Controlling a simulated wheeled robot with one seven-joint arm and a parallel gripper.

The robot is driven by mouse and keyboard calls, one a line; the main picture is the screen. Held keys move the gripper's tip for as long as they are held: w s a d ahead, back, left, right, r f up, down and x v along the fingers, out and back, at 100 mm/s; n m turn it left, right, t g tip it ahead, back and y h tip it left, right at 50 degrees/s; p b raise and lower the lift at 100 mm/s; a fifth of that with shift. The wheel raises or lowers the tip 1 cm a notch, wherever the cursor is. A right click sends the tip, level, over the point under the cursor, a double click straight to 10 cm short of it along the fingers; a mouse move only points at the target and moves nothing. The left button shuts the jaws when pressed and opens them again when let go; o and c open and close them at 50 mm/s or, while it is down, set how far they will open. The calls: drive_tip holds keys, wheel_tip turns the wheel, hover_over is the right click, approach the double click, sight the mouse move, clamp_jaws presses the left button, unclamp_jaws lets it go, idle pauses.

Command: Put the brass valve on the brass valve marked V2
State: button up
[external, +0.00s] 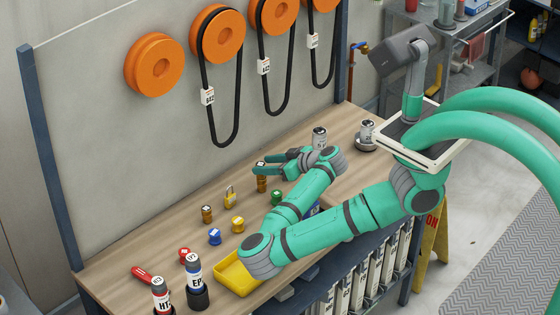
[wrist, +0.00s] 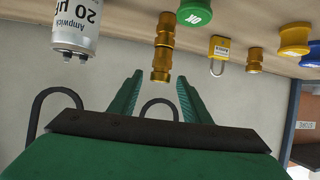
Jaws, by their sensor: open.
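A tall brass piece (external: 261,184) stands upright on the bench in the external view. In the wrist view, which is upside down, it looks like one brass valve (wrist: 160,68) stacked end to end on another brass valve (wrist: 165,28). My gripper (external: 258,168) is beside its top. In the wrist view my gripper (wrist: 159,77) has its fingers apart, with the stack's top between the tips and no finger visibly touching it. A separate short brass valve (external: 207,213) stands to the left; it also shows in the wrist view (wrist: 254,62). I cannot read a V2 mark.
A yellow padlock (external: 230,198) and green (external: 277,197), yellow (external: 238,224) and blue (external: 215,237) spools stand near the valves. A silver capacitor (external: 319,138) is behind my gripper. A yellow tray (external: 225,270) sits at the front edge. Orange pulleys with belts hang above.

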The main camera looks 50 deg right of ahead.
drive_tip(key=v, duration=0.5)
drive_tip(key=shift+s+r, duration=0.1)
drive_tip(key=shift+s, duration=0.2)
